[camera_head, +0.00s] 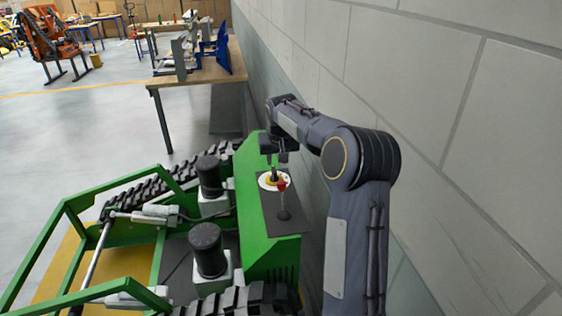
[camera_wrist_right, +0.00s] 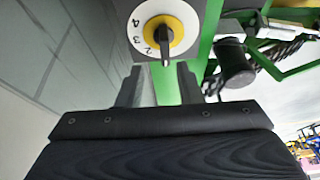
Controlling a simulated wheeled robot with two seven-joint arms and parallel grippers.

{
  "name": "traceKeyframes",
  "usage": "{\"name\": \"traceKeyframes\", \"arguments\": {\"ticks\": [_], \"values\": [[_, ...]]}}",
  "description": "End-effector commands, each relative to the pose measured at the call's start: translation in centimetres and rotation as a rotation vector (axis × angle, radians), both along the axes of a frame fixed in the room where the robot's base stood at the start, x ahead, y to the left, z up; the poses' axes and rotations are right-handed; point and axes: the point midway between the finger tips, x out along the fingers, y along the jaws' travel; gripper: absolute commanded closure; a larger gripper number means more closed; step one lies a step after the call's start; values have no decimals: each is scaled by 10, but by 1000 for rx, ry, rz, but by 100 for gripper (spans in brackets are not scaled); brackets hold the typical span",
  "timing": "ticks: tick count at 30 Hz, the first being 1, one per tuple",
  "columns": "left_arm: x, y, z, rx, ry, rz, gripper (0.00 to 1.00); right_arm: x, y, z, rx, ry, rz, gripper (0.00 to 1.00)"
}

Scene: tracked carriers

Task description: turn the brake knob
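The brake knob (camera_head: 272,176) sits on the grey top plate of a green tracked carrier (camera_head: 262,240), on a white dial with a yellow ring. In the right wrist view the black knob (camera_wrist_right: 163,42) shows at the top, its pointer aimed down the picture near the 2; the numbers 3 and 4 are also legible. My right gripper (camera_head: 276,159) hangs just above and beyond the knob in the head view. Its two fingers are apart (camera_wrist_right: 158,88) with nothing between them, and the knob lies past their tips, apparently untouched. My left gripper is out of view.
A red-topped lever (camera_head: 281,186) stands close to the dial on the same plate. A grey block wall (camera_head: 440,110) runs along the right, close to my right arm. A wooden table (camera_head: 190,78) stands behind the carrier. Black cylinders (camera_head: 208,250) rise from the carrier's left part.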

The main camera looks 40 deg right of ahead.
Motion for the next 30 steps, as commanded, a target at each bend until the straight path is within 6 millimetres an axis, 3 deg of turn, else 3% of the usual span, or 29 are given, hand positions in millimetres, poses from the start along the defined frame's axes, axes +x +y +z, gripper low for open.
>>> {"name": "traceKeyframes", "arguments": {"ticks": [6,12,22,30], "values": [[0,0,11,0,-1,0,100,11,-6,-33,3,4,1,67],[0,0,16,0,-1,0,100,19,-10,-54,1,1,1,67],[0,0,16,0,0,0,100,21,-11,-59,1,-2,2,67],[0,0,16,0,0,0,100,21,-11,-59,2,-2,2,100]]}}
